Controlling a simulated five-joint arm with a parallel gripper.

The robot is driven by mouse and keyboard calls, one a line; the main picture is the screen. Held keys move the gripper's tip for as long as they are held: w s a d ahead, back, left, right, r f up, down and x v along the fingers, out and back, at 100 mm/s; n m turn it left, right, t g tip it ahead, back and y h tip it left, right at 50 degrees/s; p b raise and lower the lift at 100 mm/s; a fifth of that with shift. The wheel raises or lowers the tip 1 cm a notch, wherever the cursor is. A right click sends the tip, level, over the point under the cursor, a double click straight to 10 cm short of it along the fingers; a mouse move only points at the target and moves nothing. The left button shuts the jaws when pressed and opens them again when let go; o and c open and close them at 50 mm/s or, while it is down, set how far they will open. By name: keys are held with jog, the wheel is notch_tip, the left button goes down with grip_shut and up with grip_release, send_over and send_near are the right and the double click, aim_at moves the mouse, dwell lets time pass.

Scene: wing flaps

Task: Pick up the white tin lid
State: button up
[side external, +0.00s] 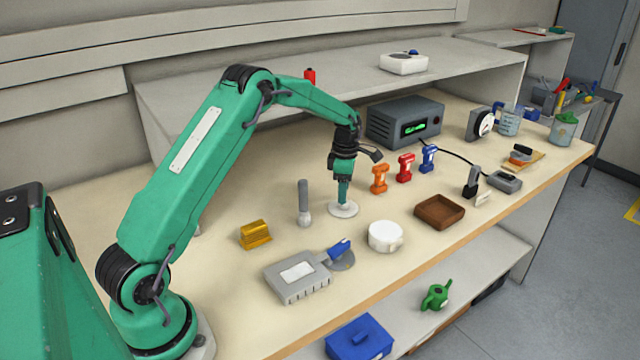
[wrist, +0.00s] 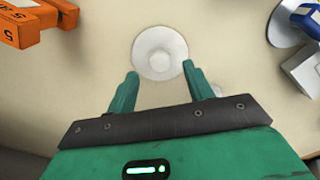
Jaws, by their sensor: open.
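The white tin lid (side external: 343,210) is a flat round disc lying on the bench top, directly below my gripper (side external: 343,199) in the side external view. In the wrist view, the lid (wrist: 160,38) shows a round raised centre and lies just ahead of my gripper (wrist: 159,71). My two green fingers are apart, one towards each side of the lid's near edge, with nothing held between them. I cannot tell whether the fingertips touch the lid or the bench.
A grey-handled tool (side external: 304,205) stands close left of the lid. A white round tin (side external: 385,236) and a grey box (side external: 297,277) are nearer the bench's front edge.

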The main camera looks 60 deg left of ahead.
jog(key=shift+f, duration=1.7)
jog(key=c, duration=1.1)
jog(key=shift+o, duration=0.2)
jog(key=shift+r, duration=0.1)
jog(key=shift+r, duration=0.7)
jog(key=r, duration=0.1)
jog(key=d+r, duration=0.1)
jog(key=r, duration=0.1)
jog(key=shift+r, duration=0.1)
jog(key=s+d+r, duration=0.2)
jog(key=d+r, duration=0.4)
jog(key=d, duration=0.4)
jog(key=shift+s+d+r, duration=0.15)
jog(key=shift+s+d, duration=0.05)
jog(key=shift+s, duration=0.1)
